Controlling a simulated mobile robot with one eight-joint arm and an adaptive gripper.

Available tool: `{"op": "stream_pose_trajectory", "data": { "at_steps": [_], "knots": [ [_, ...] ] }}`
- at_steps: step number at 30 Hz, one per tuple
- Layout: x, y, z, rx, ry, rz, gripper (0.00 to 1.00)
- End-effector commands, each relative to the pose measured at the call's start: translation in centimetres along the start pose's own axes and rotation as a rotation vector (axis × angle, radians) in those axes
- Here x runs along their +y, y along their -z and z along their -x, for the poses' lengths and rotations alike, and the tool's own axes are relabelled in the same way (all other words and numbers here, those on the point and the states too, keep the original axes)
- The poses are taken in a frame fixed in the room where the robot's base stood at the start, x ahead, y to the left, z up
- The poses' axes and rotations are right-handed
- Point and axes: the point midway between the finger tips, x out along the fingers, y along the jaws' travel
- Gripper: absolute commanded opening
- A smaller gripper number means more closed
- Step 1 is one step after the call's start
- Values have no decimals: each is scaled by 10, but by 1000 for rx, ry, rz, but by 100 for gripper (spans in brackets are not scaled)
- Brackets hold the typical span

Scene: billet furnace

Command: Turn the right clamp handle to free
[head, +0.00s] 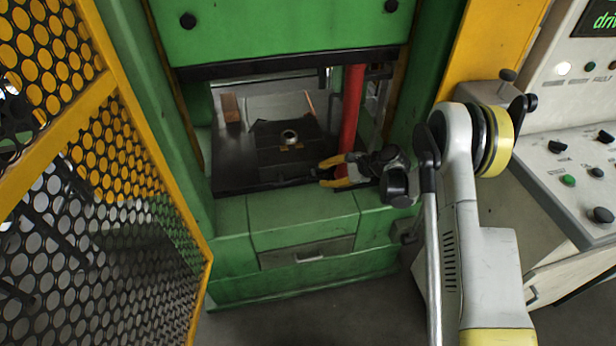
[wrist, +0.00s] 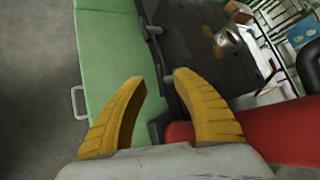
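My gripper (head: 322,172) reaches in from the right at the front right edge of the press's black bed plate (head: 235,177). In the wrist view my gripper (wrist: 155,80) has its two yellow fingers apart, with a clear gap between the tips. A small dark fitting (wrist: 153,30) sits on the plate's edge ahead of the fingers. More dark parts show along the edge close to the right fingertip, partly hidden by it. I cannot tell for certain which part is the right clamp handle, or whether a finger touches it.
A red column (head: 351,105) stands just behind my gripper and fills the lower right of the wrist view. A round metal piece (head: 289,136) sits on the plate. The green press front (head: 300,222) has a drawer-like panel. A yellow mesh guard (head: 130,150) stands left, a control panel (head: 575,165) right.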

Motion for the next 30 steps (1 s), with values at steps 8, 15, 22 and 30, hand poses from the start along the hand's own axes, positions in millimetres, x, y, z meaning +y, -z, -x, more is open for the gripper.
{"op": "stream_pose_trajectory", "data": {
  "at_steps": [8,15,22,30],
  "knots": [
    [3,2,-39,-1,-3,5,34],
    [2,1,-72,1,-4,6,34],
    [1,0,-73,1,-3,5,34],
    [1,0,-73,1,-3,6,0]
  ]
}}
